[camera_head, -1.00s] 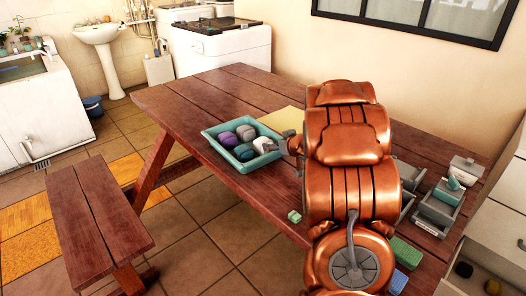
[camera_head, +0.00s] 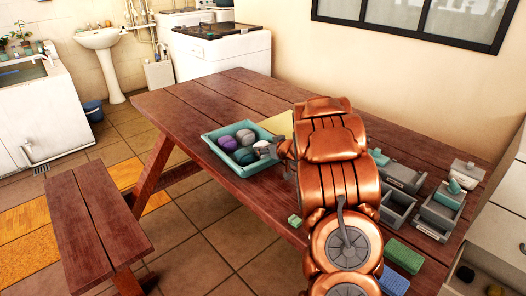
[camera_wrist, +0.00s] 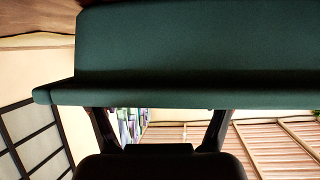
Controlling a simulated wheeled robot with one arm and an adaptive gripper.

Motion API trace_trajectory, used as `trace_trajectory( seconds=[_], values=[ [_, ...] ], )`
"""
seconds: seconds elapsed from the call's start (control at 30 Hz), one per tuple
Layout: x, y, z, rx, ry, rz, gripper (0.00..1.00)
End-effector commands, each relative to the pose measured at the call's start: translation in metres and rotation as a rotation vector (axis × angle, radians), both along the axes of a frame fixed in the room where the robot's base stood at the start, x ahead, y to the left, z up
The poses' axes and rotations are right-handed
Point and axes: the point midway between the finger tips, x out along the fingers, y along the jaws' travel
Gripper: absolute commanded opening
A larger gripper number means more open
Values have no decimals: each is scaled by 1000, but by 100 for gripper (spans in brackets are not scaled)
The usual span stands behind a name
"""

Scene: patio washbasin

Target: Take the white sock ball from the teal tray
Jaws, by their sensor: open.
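The teal tray (camera_head: 221,157) sits on the left part of the wooden table. In it lie the white sock ball (camera_head: 261,148) at the right, a purple one (camera_head: 227,143), a grey one (camera_head: 245,136) and a teal one (camera_head: 244,156). My gripper (camera_head: 271,151) is at the tray's right side, close to the white ball and partly overlapping it; I cannot tell if they touch. In the wrist view my gripper (camera_wrist: 164,115) is open, with a dark green surface, probably the tray's wall, across the picture. No sock ball shows there.
Grey bins (camera_head: 398,207) and a lidded container (camera_head: 440,207) stand on the table's right. Green (camera_head: 404,252) and blue (camera_head: 394,281) blocks lie near the front edge, and a small green cube (camera_head: 295,220) left of my arm. The table's far left is clear.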

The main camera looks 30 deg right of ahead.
Motion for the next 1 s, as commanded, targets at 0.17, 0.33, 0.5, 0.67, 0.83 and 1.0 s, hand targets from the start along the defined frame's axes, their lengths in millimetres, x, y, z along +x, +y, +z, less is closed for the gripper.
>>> trace_trajectory(
  seconds=[0.17, 0.33, 0.5, 0.67, 0.83, 1.0],
  values=[
    [10, 0, -6, 2, 1, 0, 81],
    [10, 0, -5, 2, 1, -1, 81],
    [10, -1, -5, 2, 1, -1, 65],
    [10, -1, -5, 1, 1, 0, 48],
    [10, -1, -5, 1, 1, -1, 32],
    [10, -1, -5, 1, 1, -1, 32]
  ],
)
